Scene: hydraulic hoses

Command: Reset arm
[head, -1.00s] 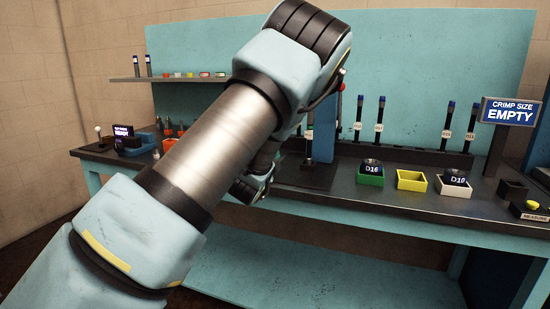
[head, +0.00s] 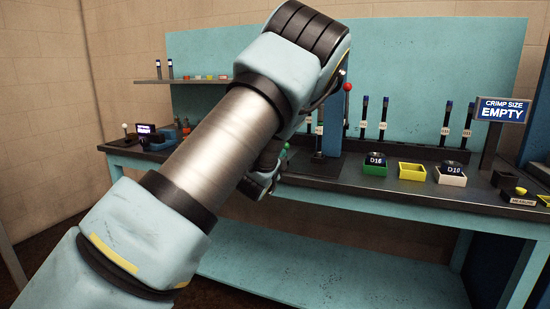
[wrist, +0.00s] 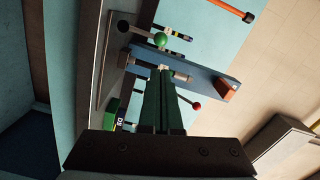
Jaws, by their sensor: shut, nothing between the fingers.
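My arm reaches up across the middle of the head view, bent at the top, with its wrist end (head: 262,180) hanging down in front of the workbench (head: 400,205). The gripper fingers are hidden there behind my arm. In the wrist view my gripper (wrist: 163,74) is shut and empty, its two fingers side by side. Beyond the fingers is a blue press-like column (wrist: 205,75) with a green ball knob (wrist: 162,40) and a red ball knob (wrist: 196,106). I cannot tell the exact gap between fingers and column.
On the bench stand a green bin (head: 375,168) marked D16, a yellow bin (head: 411,171) and a white bin (head: 450,175) marked D10. A sign (head: 503,110) reads CRIMP SIZE EMPTY. Several dark hoses (head: 384,118) stand upright behind. Floor shows at the lower left.

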